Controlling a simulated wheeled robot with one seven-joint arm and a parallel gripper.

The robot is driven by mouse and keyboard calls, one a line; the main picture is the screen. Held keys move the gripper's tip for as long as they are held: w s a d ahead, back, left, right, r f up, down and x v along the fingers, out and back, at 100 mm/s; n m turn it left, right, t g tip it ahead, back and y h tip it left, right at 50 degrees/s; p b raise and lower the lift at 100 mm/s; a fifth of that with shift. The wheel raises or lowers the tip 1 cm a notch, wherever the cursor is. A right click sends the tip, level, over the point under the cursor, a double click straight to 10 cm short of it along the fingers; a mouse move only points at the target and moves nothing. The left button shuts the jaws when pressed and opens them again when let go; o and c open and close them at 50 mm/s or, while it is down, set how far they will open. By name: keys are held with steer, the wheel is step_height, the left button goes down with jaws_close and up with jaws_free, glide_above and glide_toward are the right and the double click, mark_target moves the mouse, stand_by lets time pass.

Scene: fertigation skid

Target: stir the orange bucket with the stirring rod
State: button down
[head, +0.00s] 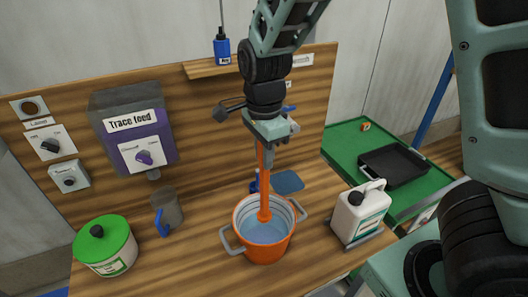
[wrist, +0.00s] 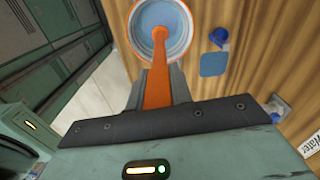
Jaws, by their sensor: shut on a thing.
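The orange bucket (head: 264,254) stands on the wooden bench in the head view, with grey handles and bluish liquid inside. The stirring rod (head: 264,190) is orange with a round knob low down. My gripper (head: 267,153) is above the bucket and shut on the rod's upper part. The rod hangs nearly upright, its lower part within the bucket's opening; its tip is hidden. I cannot tell whether the tip touches the bottom.
A green-lidded pot (head: 105,248) and a grey mug with a blue handle (head: 167,210) stand left of the bucket. A white jug (head: 359,213) stands to the right. A blue mat (head: 288,182) lies behind. A black tray (head: 394,164) sits on a green surface at right.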

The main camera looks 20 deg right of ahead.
mark_target(264, 195)
steer(key=shift+f+b, duration=4)
steer(key=shift+f, duration=2.75)
